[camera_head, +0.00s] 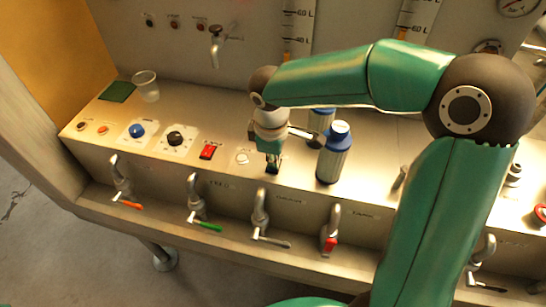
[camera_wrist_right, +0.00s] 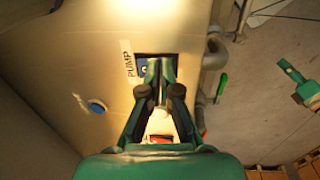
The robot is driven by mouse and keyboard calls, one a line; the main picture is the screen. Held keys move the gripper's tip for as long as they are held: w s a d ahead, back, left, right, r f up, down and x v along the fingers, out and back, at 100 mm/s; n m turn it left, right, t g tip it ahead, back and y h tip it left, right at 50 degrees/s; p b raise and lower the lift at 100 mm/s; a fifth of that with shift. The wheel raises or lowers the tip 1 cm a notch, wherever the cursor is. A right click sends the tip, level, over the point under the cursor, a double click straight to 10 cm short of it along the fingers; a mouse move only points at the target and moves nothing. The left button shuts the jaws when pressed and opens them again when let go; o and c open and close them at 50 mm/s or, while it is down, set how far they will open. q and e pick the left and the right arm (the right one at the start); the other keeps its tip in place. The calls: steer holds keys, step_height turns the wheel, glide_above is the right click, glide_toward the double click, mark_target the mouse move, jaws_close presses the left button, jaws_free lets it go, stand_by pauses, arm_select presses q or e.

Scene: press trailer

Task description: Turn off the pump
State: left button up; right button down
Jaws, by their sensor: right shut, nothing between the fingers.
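The pump switch (camera_wrist_right: 143,68) is a dark plate beside a "PUMP" label (camera_wrist_right: 127,59), seen in the right wrist view. My right gripper (camera_wrist_right: 161,68) is shut and empty, with its fingertips over or on this plate and covering part of it. I cannot tell whether they touch the switch, and its on or off position is hidden. In the head view my right gripper (camera_head: 272,168) points down at the front part of the metal counter (camera_head: 205,112). My left gripper is not clearly seen.
Several taps, one green-handled (camera_head: 204,225), line the front. A clear cup (camera_head: 146,86) stands back left.

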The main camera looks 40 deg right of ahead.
steer(key=r+p, duration=0.4)
steer(key=r, duration=0.1)
steer(key=shift+s+a, duration=0.15)
steer(key=shift+a, duration=0.05)
step_height(320, 180, up, 9)
steer(key=b, duration=0.1)
steer(key=shift+s+a, duration=0.4)
steer(key=shift+a, duration=0.05)
steer(key=shift+f, duration=0.15)
steer(key=b, duration=0.1)
steer(key=w+d+b, duration=0.1)
steer(key=shift+r+b, duration=0.25)
steer(key=shift+b, duration=0.1)
